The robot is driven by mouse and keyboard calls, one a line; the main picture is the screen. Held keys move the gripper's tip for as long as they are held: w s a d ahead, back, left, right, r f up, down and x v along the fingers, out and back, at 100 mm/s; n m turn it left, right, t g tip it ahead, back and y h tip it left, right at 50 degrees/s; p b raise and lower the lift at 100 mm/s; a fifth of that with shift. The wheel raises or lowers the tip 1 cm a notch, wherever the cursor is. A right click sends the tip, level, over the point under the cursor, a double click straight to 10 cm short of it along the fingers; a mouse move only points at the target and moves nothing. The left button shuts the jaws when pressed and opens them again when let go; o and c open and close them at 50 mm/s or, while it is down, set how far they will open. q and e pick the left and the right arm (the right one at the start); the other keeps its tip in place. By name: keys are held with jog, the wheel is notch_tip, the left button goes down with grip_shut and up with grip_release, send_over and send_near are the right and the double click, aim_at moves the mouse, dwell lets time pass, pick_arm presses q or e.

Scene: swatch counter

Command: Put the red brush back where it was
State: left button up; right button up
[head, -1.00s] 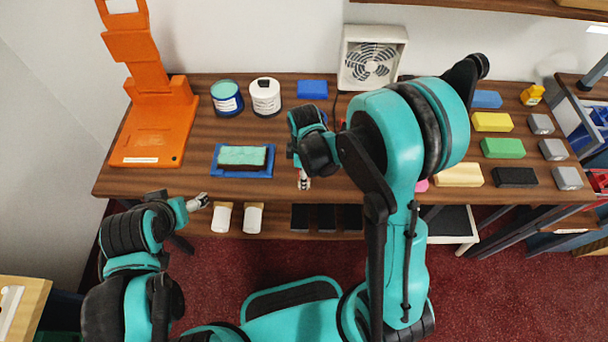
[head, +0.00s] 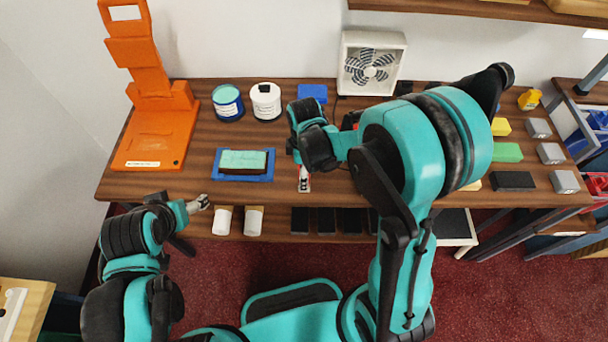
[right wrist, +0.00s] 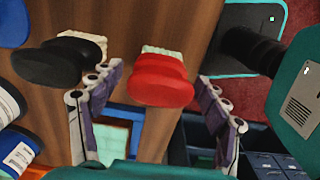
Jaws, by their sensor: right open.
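The red brush (right wrist: 162,82), with pale bristles, shows in the right wrist view between the two fingers of my right gripper (right wrist: 155,115). The fingers stand open, with a gap on each side of it. In the head view my right gripper (head: 304,180) points down at the table's front edge, right of the blue tray (head: 217,176); my arm hides much there, and the brush is not clear. A black brush (right wrist: 50,64) lies beside the red one in the wrist view. My left gripper (head: 198,203) is empty in front of the table; its jaw opening is too small to tell.
A teal-topped block (head: 243,160) sits on the blue tray. Two cans (head: 228,103), a blue block (head: 313,92), a fan (head: 371,63) and an orange stand (head: 155,135) occupy the table (head: 195,150). Coloured blocks (head: 507,152) stand at the right, partly behind my arm.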

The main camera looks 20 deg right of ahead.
notch_tip(320, 180, up, 8)
jog(key=shift+f+p, duration=0.15)
jog(key=shift+p, duration=0.85)
jog(key=shift+s+r, duration=0.1)
jog(key=shift+r, duration=0.3)
jog(key=s+d+r+m+t, duration=0.4)
jog(key=s+r+m+t, duration=0.3)
jog(key=m, duration=0.7)
jog(key=s+r, duration=0.2)
jog(key=s, duration=0.1)
jog(key=shift+d+r+m, duration=0.2)
jog(key=shift+d+m, duration=0.15)
jog(key=shift+m, duration=0.05)
notch_tip(320, 180, down, 5)
jog(key=b, duration=0.5)
